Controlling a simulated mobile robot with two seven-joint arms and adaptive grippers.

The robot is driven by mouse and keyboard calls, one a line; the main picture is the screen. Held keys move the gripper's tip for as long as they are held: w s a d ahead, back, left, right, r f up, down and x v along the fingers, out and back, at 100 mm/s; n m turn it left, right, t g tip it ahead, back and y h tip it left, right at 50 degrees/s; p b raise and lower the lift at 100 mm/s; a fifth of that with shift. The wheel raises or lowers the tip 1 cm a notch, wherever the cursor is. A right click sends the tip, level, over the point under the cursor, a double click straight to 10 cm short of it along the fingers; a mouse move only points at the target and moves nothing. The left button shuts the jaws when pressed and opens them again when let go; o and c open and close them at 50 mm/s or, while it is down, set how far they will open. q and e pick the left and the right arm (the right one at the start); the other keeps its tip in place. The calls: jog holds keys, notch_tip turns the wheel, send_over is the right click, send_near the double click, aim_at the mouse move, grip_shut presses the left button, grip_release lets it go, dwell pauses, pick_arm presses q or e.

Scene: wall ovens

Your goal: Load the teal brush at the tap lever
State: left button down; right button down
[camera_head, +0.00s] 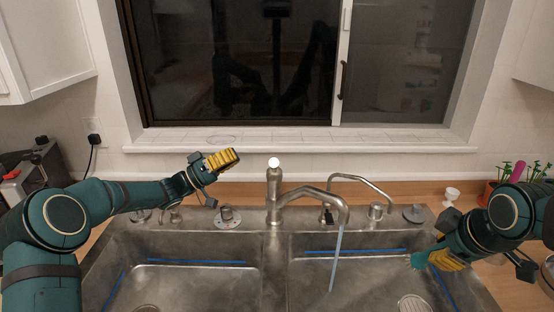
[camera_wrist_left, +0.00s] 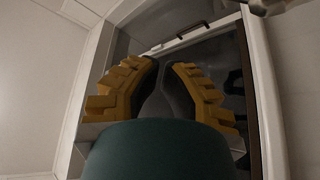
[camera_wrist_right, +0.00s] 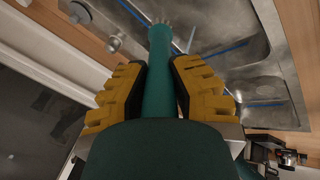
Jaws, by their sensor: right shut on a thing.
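The teal brush (camera_wrist_right: 158,75) is between the fingers of my right gripper (camera_wrist_right: 158,72), which is shut on its handle. Its pale bristled end points toward the sink in the right wrist view. In the head view, my right gripper (camera_head: 447,259) is over the right basin's right side, with part of the brush (camera_head: 419,260) showing. The tap (camera_head: 274,190) stands behind the sink divider, with a bright rounded top where its lever would be; the lever's shape is unclear.
A thin stream (camera_head: 336,258) runs from the spout into the right basin. A smaller tap (camera_head: 360,185) stands behind it. Blue strips (camera_head: 195,262) line parts of the basins. A potted plant (camera_head: 510,180) and a small white cup (camera_head: 452,194) stand at right. The window sill (camera_head: 300,138) is behind.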

aim_at(274, 166)
jog(key=shift+w+f, duration=0.25)
jog(key=shift+w, duration=0.05)
pick_arm(q)
jog(key=p+x, duration=0.1)
jog(key=x, duration=0.9)
pick_arm(e)
jog(key=shift+r, duration=0.55)
pick_arm(q)
jog(key=shift+s+d+f, duration=0.2)
jog(key=shift+s+f, duration=0.3)
jog(key=shift+f, duration=0.4)
jog(key=shift+s+d+f, duration=0.25)
jog(key=shift+s+f, duration=0.3)
jog(key=shift+f, duration=0.3)
